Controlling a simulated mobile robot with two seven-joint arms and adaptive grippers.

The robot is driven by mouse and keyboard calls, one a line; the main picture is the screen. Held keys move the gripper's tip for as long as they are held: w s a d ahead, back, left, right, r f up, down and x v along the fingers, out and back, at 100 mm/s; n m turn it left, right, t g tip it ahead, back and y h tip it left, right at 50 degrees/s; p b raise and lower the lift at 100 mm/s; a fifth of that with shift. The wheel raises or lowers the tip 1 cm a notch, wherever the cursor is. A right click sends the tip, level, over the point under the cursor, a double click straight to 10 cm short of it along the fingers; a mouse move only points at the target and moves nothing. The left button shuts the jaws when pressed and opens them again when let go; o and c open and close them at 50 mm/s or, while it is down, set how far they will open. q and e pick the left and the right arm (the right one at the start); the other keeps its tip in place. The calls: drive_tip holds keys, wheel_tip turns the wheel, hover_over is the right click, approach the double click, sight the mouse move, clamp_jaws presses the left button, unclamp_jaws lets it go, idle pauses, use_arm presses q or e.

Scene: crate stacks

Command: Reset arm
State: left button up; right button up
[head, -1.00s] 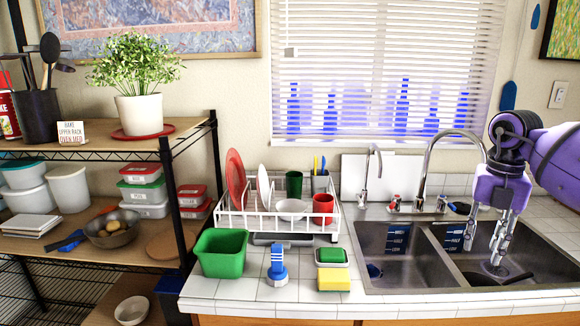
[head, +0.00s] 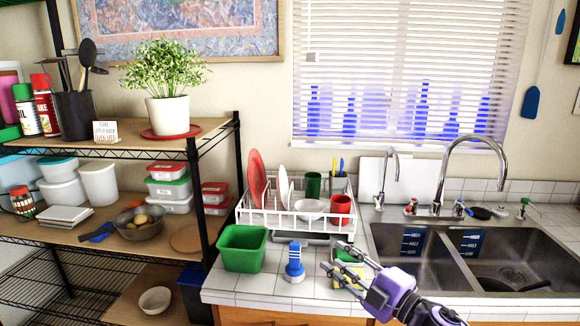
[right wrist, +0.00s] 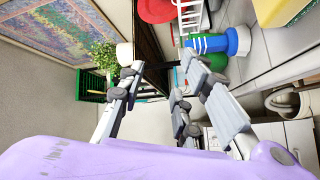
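My right gripper (head: 333,257) is purple with grey metal fingers. It reaches in from the bottom of the head view, its fingers pointing left and up at the front of the counter. The fingers are spread with nothing between them, also in the right wrist view (right wrist: 160,66). The gripper partly covers the green and yellow sponges (head: 349,256). A blue and white brush (head: 294,262) stands left of the fingertips, apart from them in the head view. My left gripper is not in view.
A green tub (head: 243,250) stands at the counter's left end. A white dish rack (head: 290,221) with dishes is behind it. The double sink (head: 410,262) and faucet (head: 438,195) are to the right. A wire shelf (head: 195,145) with containers stands left. Bare tile (head: 262,285) shows along the front edge.

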drive_tip(key=s+d+f+m+h+p, duration=0.1)
drive_tip(key=s+d+f+m+h, duration=0.25)
drive_tip(key=s+f+m, duration=0.5)
drive_tip(key=s+d+f+m+h, duration=0.2)
drive_tip(key=s+f+m+h, duration=0.35)
drive_tip(key=f, duration=0.65)
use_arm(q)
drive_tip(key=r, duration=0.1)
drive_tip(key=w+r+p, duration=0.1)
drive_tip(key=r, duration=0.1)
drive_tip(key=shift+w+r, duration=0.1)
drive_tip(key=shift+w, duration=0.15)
use_arm(e)
drive_tip(key=s+f+m+g+h, duration=0.1)
drive_tip(key=s+f, duration=0.4)
drive_tip(key=s, duration=0.5)
drive_tip(key=s+d+f+m+g+h, duration=0.1)
drive_tip(key=s+f+m+g, duration=0.2)
drive_tip(key=s, duration=0.7)
drive_tip(key=s+d+f+m+g, duration=0.1)
drive_tip(key=s+f+m+g, duration=0.1)
drive_tip(key=s+f, duration=0.4)
drive_tip(key=s+m, duration=0.1)
drive_tip(key=s, duration=0.2)
drive_tip(key=shift+s+f+h, duration=0.4)
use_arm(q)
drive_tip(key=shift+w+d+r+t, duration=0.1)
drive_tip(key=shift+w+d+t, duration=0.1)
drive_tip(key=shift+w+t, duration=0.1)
